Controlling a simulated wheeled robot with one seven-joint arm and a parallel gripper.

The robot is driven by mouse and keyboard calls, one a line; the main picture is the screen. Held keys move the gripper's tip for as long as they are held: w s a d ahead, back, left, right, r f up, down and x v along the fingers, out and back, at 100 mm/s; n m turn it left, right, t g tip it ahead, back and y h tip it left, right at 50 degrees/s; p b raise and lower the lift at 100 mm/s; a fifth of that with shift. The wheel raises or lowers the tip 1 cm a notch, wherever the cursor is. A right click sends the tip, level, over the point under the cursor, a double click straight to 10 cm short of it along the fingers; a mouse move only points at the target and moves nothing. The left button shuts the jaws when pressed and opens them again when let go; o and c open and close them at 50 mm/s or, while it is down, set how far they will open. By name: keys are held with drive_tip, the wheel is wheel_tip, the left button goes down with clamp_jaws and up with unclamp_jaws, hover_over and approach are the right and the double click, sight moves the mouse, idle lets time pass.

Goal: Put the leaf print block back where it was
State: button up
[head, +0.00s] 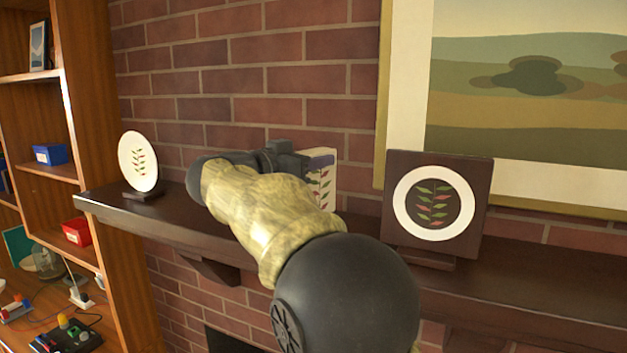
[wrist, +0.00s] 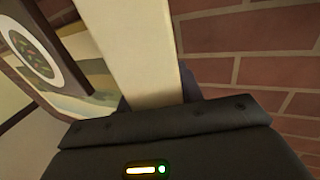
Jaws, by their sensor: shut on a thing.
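The leaf print block (head: 323,181) is a cream block with a red and green leaf sprig on its front. It is above or on the dark mantel shelf (head: 180,218), between a round white leaf plate and a dark square leaf plaque. My gripper (head: 300,158) is shut on its upper left part. My arm hides its lower part, so I cannot tell whether it touches the shelf. In the wrist view the block's plain cream side (wrist: 128,50) rises from between my fingers (wrist: 155,103).
The round plate (head: 138,162) stands at the shelf's left end. The dark plaque (head: 437,208) stands right of my arm. A framed landscape (head: 520,110) hangs on the brick wall behind. A wooden bookcase (head: 95,150) is at left. Bare shelf lies between plate and arm.

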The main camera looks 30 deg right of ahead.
sight(313, 181)
drive_tip(key=shift+f+p, duration=0.35)
drive_tip(key=shift+f, duration=1.7)
drive_tip(key=shift+f, duration=0.2)
drive_tip(key=o, duration=1.1)
drive_tip(key=shift+o, duration=0.2)
drive_tip(key=shift+r, duration=0.2)
drive_tip(key=shift+s+a+f, duration=0.1)
drive_tip(key=shift+a, duration=0.3)
drive_tip(key=b+v, duration=0.4)
drive_tip(key=v, duration=0.7)
